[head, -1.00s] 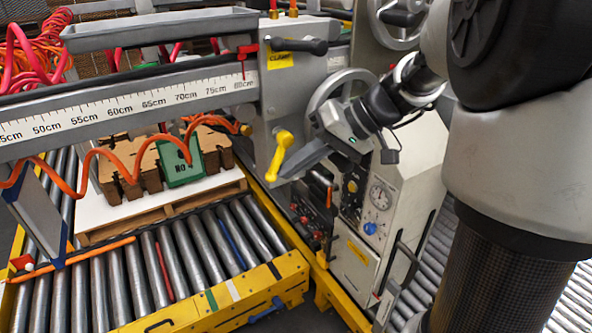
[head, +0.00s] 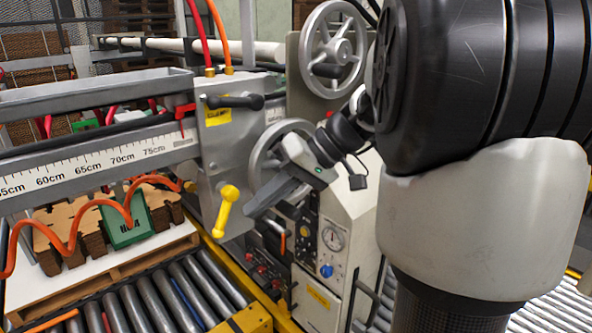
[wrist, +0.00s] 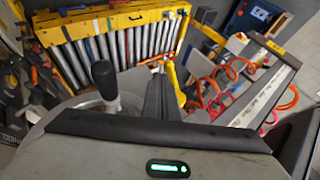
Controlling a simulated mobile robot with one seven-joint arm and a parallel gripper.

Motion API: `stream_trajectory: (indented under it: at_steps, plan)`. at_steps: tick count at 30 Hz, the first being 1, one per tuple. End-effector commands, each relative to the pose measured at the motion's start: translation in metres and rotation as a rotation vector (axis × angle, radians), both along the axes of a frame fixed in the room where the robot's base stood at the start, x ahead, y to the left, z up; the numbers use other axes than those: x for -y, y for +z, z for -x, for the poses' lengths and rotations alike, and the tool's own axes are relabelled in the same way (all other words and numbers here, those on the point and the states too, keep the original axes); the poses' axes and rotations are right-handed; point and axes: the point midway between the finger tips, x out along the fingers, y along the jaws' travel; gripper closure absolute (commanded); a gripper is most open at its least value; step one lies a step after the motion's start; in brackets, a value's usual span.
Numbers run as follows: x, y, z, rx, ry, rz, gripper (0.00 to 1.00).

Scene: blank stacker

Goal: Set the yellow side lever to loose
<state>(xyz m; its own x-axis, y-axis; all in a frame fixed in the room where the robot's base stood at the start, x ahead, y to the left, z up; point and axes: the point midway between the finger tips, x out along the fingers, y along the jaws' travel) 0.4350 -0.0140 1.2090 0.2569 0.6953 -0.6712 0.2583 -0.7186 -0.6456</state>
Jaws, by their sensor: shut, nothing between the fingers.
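The yellow side lever (head: 226,208) sits on the side of the grey clamp housing (head: 208,160) in the head view, its ball-ended handle hanging down and slightly left. My gripper (head: 250,212) is shut and empty, its tip just right of the lever. In the head view I see a small gap between them, but the depth is hard to judge. In the wrist view my shut fingers (wrist: 160,100) show in the middle.
A black-handled lever (head: 235,101) is higher on the housing. A handwheel (head: 277,160) stands close behind my gripper, and another handwheel (head: 332,48) is above. The control cabinet (head: 330,225) with a gauge is below right. Rollers (head: 150,300) and a pallet lie lower left.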

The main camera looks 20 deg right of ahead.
Motion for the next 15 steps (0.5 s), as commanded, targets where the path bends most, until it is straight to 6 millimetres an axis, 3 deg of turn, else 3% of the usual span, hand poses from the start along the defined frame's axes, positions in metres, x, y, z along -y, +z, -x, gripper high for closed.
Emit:
stream_trajectory:
  at_steps: [6, 15]
  plan:
    - [0.040, 0.038, 0.014, 0.003, -0.004, 0.003, 1.00]
    - [0.077, 0.074, 0.028, 0.001, -0.003, 0.001, 1.00]
